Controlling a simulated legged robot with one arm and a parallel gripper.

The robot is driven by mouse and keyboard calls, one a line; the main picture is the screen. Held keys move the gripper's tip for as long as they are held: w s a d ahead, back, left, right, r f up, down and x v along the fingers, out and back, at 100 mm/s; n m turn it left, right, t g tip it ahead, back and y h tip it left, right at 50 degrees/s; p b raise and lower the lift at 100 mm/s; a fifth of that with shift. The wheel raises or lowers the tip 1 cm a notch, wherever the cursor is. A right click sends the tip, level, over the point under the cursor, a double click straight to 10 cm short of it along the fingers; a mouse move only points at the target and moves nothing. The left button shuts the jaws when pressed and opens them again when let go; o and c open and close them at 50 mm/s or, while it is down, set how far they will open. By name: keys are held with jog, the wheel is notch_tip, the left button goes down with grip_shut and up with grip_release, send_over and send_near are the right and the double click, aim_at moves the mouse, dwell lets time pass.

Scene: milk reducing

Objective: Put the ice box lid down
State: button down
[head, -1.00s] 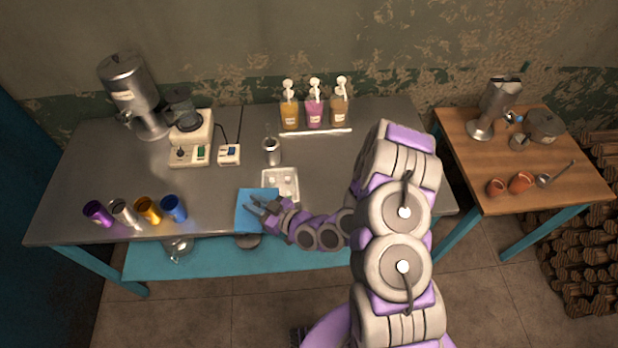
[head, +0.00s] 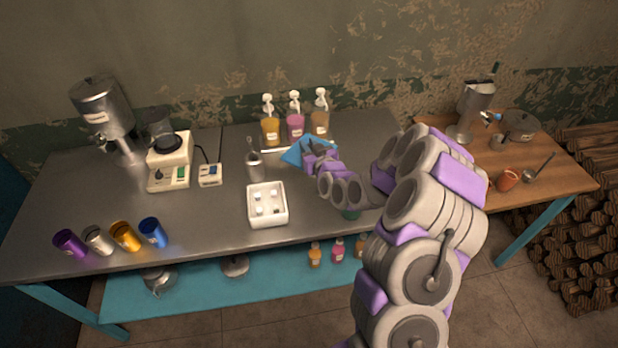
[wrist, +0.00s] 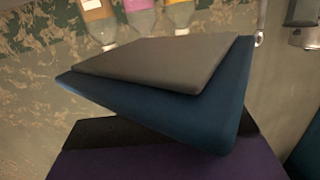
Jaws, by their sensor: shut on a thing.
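The blue ice box lid (head: 297,153) is held by my gripper (head: 318,156) above the back middle of the metal table, tilted, just in front of the syrup bottles. In the wrist view the lid (wrist: 215,118) fills the middle, with a grey inner face and a blue rim. My gripper is shut on it; the fingertips are mostly hidden by the lid. The white ice box (head: 267,222) stands open on the table, to the left and in front of my gripper, with small pale pieces inside.
Pump syrup bottles (head: 295,125) stand at the back on a tray. A metal cup (head: 254,165) with a utensil stands left of the gripper. Coloured cups (head: 124,236) stand at the front left. The table (head: 215,222) is bare left of the ice box.

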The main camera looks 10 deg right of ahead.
notch_tip(320, 180, down, 9)
jog(key=shift+a+r+b, duration=0.15)
jog(key=shift+r+b, duration=0.05)
jog(key=shift+b, duration=0.6)
jog(key=shift+f, duration=0.4)
jog(key=c, duration=1)
grip_release()
jog(key=shift+o, duration=0.2)
